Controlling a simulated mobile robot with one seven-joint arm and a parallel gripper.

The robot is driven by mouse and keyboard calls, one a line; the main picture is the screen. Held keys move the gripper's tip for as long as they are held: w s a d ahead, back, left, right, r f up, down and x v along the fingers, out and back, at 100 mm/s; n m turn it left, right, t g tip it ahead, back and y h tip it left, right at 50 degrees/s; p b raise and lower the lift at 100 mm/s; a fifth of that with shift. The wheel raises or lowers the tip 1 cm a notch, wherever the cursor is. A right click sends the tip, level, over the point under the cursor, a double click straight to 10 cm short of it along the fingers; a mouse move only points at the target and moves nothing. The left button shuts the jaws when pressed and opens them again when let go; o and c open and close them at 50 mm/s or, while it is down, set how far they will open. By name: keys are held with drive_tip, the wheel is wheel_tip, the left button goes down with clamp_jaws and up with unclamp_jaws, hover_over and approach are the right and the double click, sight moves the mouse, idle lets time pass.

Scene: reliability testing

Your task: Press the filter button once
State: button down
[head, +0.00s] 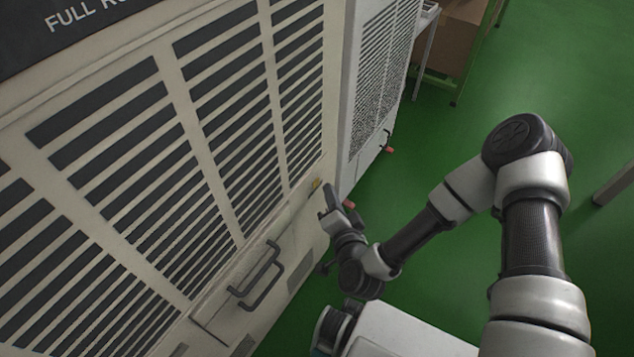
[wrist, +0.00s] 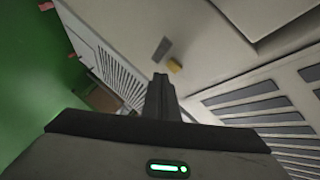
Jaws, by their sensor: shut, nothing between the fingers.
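A small yellow block (head: 316,183), possibly the filter button, sits on the lower right part of the large cream cabinet's front. It also shows in the wrist view (wrist: 175,66), beside a dark grey block (wrist: 162,48). No label on either is legible. My gripper (head: 328,190) is shut and empty, with its fingertips close to the yellow block. In the wrist view my shut fingers (wrist: 160,78) point toward the panel, just left of the yellow block. A gap appears between them, but whether they touch is hard to tell.
The cream cabinet (head: 165,190) has dark slatted vents and a dark handle (head: 257,278) low on its front. A second white vented cabinet (head: 375,85) stands beyond it. Green floor (head: 440,265) is open to the right. A brown box (head: 450,35) stands at the back.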

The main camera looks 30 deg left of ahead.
drive_tip(key=shift+s+d, duration=0.2)
drive_tip(key=shift+d, duration=2.15)
drive_tip(key=shift+w, duration=0.1)
drive_tip(key=w+d+r+n+g+h, duration=0.3)
drive_tip(key=w+d+r+n, duration=0.35)
drive_tip(key=w+d, duration=0.2)
drive_tip(key=d+r+h, duration=0.6)
drive_tip(key=d+r, duration=0.8)
drive_tip(key=r, duration=0.1)
drive_tip(key=s+d+r+m+g, duration=0.1)
drive_tip(key=s+d+r, duration=0.25)
drive_tip(key=s, duration=0.25)
drive_tip(key=s+d+r+m+g+h, duration=0.1)
drive_tip(key=s+d+r, duration=0.2)
drive_tip(key=s+r, duration=0.3)
drive_tip(key=s+d+r+m+g, duration=0.1)
drive_tip(key=s+d+r, duration=0.2)
drive_tip(key=s, duration=0.4)
wheel_tip(320, 180, up, 26)
drive_tip(key=s+p, duration=0.1)
drive_tip(key=p, duration=2.5)
drive_tip(key=shift+a+r, duration=0.15)
drive_tip(key=shift+a, duration=0.1)
